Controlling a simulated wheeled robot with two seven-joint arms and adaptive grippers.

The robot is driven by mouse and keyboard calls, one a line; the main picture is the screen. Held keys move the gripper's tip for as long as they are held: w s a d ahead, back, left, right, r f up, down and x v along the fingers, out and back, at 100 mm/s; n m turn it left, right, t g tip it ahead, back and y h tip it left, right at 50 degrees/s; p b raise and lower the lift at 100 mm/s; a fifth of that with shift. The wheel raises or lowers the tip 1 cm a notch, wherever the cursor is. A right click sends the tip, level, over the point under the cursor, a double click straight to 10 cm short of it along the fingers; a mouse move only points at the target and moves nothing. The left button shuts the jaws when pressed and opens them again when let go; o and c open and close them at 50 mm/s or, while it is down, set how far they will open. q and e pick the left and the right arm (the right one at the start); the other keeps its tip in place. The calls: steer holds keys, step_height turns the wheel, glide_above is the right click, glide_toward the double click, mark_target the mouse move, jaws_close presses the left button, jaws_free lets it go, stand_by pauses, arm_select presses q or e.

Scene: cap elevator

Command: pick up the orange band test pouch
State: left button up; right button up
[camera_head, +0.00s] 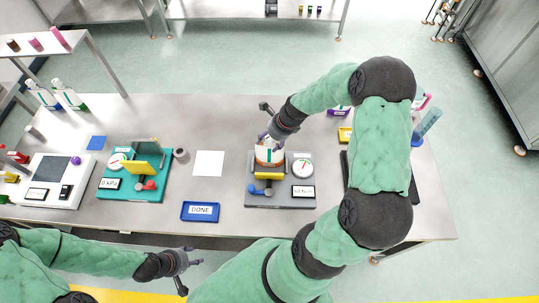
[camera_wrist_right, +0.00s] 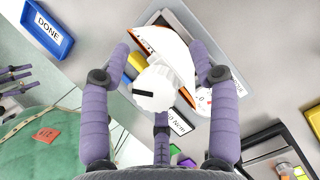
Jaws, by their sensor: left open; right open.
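The orange band test pouch (camera_head: 270,155), white with an orange band, is on the grey fixture (camera_head: 251,202) right of the table's middle. In the right wrist view the white pouch (camera_wrist_right: 172,47) with orange edges lies between my fingers, with a white round part (camera_wrist_right: 154,92) in front of it. My left gripper (camera_head: 190,275) is open and empty in front of the table's near edge.
The grey fixture bears a round dial (camera_head: 302,168) and a blue-handled lever (camera_head: 258,189). A blue DONE tray (camera_head: 201,219) is at the front edge, with a white sheet (camera_head: 209,164) behind it. A teal fixture (camera_head: 118,190) stands left. My right arm covers the table's right side.

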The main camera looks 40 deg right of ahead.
jaws_close()
steer(key=shift+r, duration=0.1)
steer(key=shift+r, duration=0.75)
step_height(320, 180, up, 5)
steer(key=shift+r+p, duration=0.2)
steer(key=shift+p, duration=0.65)
steer(key=s+d+b, duration=0.1)
steer(key=s+d, duration=0.9)
steer(key=s, duration=0.4)
steer(key=shift+s+d, duration=0.2)
steer(key=shift+s, duration=0.15)
